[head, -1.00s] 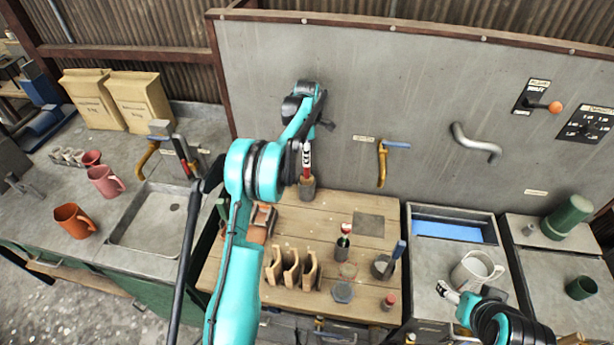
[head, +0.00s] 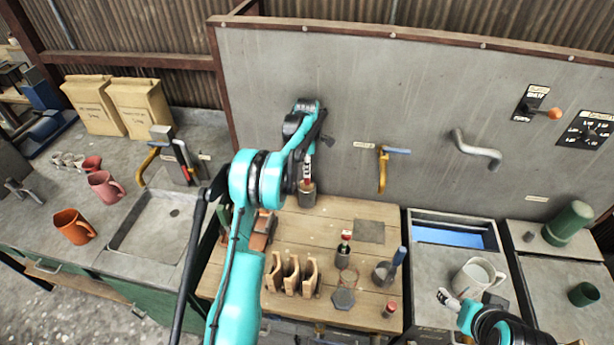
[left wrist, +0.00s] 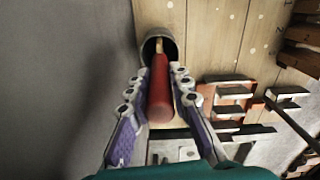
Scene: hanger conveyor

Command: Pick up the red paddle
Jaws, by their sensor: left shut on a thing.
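The red paddle (left wrist: 160,95) stands in a dark round cup (left wrist: 158,42) at the back of the wooden bench; the cup also shows in the head view (head: 307,196). In the left wrist view the paddle's red part lies between the two fingers of my left gripper (left wrist: 158,103), and its thin wooden end runs into the cup. In the head view my left gripper (head: 308,168) is over the cup, shut on the paddle. My right gripper (head: 450,299) is near the white mug (head: 477,276); its jaw state is too small to tell.
The wooden bench (head: 325,220) also bears a wooden rack (head: 291,275), a small holder with a red-topped tool (head: 344,250), and a grey cup with a blue-handled tool (head: 385,273). A grey panel (head: 420,120) rises close behind. A sink (head: 160,225) is at left.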

